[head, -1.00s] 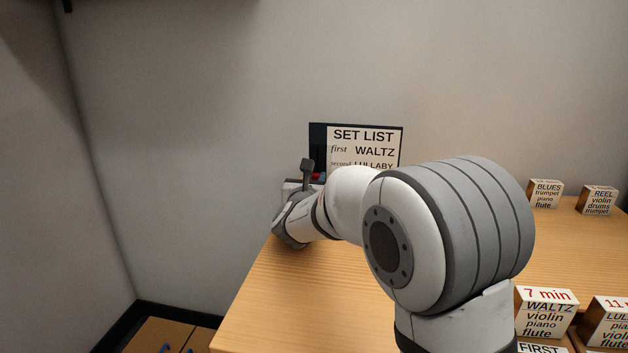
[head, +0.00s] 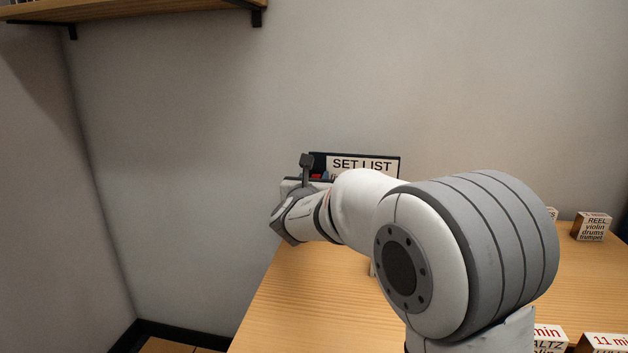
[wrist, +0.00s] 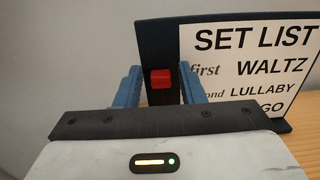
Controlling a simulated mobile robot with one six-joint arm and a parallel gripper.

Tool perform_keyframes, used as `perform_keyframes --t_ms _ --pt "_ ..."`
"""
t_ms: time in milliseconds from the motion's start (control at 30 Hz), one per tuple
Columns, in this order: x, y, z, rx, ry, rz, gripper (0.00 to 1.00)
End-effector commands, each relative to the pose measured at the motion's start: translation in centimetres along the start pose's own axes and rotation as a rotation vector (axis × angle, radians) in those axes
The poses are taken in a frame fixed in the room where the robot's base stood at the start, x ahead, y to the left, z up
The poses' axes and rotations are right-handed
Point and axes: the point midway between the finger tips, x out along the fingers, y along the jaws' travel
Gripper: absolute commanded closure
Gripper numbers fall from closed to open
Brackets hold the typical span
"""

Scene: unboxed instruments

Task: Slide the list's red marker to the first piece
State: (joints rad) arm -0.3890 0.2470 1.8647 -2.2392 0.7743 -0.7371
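The set list board (head: 363,163) stands at the back of the table against the wall. In the wrist view the board (wrist: 248,40) reads first WALTZ, then LULLABY, then a line ending in GO. The red marker (wrist: 160,78) sits on a dark vertical track at the board's left, about level with or slightly below the word "first". My gripper (wrist: 160,72) is open, one blue finger on each side of the marker with gaps showing. I cannot tell how deep the fingers reach. In the head view my arm hides the board's lower lines, and a bit of red (head: 316,177) shows by my gripper (head: 318,178).
Lettered blocks stand on the right of the table, among them a REEL block (head: 591,227) at the back and an 11 min block (head: 603,343) in front. A wall shelf (head: 130,10) is at upper left. The table's left part (head: 290,300) is clear.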

Motion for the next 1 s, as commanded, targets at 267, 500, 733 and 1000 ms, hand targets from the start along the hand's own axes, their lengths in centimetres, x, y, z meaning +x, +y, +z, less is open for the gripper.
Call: perform_keyframes --t_ms 267,500,733,1000 --pt "0.0 0.0 -0.2 -0.001 0.003 0.000 0.58" --pt "-2.6 0.1 0.1 -0.001 0.003 0.003 0.58" --pt "-6.4 0.1 0.0 0.000 0.003 0.002 0.58" --pt "-7.8 0.0 -0.1 0.000 0.002 0.000 0.58"
